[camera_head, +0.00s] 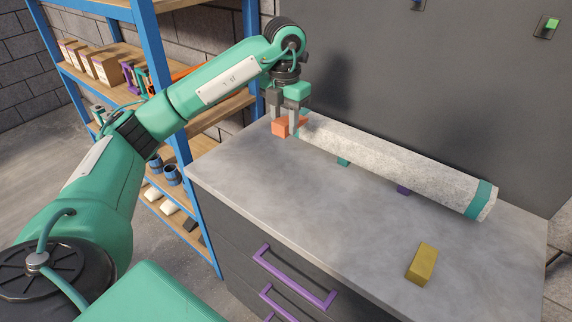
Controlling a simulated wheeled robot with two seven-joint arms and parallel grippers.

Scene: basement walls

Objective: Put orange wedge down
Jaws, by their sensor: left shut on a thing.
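My left gripper (286,118) points down over the far left end of the grey worktop (255,178). It is shut on the orange wedge (281,127), which shows between and in front of its fingers. The wedge is at the left end of a long pale speckled roll (390,160) with teal bands. I cannot tell whether the wedge touches the worktop or the roll. My right gripper is not in view.
A yellow block (422,264) lies on the worktop near the front right. A teal piece (344,161) and a purple piece (403,189) show at the roll's front edge. Blue-framed shelves (170,80) stand left. The worktop's front middle is clear.

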